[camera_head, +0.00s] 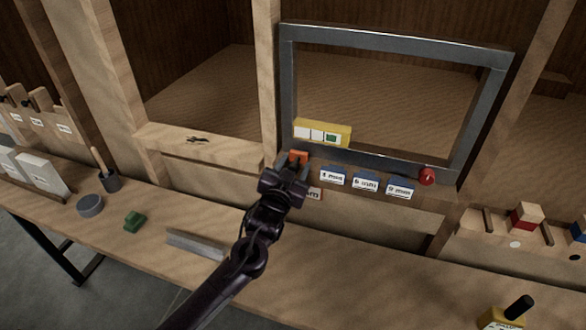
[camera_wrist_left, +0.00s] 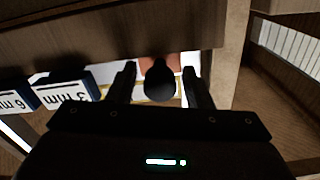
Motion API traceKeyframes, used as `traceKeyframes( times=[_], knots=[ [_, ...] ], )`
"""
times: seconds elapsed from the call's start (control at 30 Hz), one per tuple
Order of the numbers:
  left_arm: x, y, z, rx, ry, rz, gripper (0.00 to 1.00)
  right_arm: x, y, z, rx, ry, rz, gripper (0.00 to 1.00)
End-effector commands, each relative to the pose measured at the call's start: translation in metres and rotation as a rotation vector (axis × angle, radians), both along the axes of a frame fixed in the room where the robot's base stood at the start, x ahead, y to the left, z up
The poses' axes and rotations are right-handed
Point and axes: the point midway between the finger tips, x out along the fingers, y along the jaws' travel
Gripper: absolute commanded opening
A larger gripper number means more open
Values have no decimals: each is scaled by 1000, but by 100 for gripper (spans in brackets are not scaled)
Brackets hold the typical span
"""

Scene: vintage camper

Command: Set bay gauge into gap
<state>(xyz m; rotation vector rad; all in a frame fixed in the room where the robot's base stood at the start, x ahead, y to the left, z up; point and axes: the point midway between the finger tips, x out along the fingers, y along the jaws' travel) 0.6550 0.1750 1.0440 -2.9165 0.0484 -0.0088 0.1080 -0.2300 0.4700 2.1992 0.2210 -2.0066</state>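My left gripper (camera_head: 292,165) is at the lower left corner of a grey metal window frame (camera_head: 395,42). In the left wrist view its two fingers (camera_wrist_left: 159,85) stand apart on either side of a dark round knob (camera_wrist_left: 158,82), with narrow gaps. An orange piece (camera_head: 299,156) shows just past the fingertips, and orange also shows behind the knob in the wrist view (camera_wrist_left: 146,62). The gripper partly hides it, so I cannot tell whether this is the bay gauge. Blue labelled blocks (camera_head: 365,182) sit in a row to the right. My right gripper is not in view.
A yellow level (camera_head: 322,133) lies along the frame's lower left. A red knob (camera_head: 428,176) is at its lower right. The workbench (camera_head: 330,270) below carries a metal strip (camera_head: 195,244), a green block (camera_head: 134,221) and a grey round tin (camera_head: 90,206). The bench's middle right is clear.

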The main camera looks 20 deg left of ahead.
Motion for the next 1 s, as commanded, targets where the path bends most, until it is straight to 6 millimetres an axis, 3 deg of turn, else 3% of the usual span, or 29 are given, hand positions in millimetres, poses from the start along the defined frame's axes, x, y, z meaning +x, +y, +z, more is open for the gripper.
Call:
traceKeyframes(
  times=[0.37,0.8,1.0],
  knots=[
    [-6,0,-3,0,3,-1,48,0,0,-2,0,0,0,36],
    [-69,2,-4,0,3,-1,48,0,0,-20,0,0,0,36],
    [-78,2,-2,0,2,-1,48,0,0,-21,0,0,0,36]
  ],
)
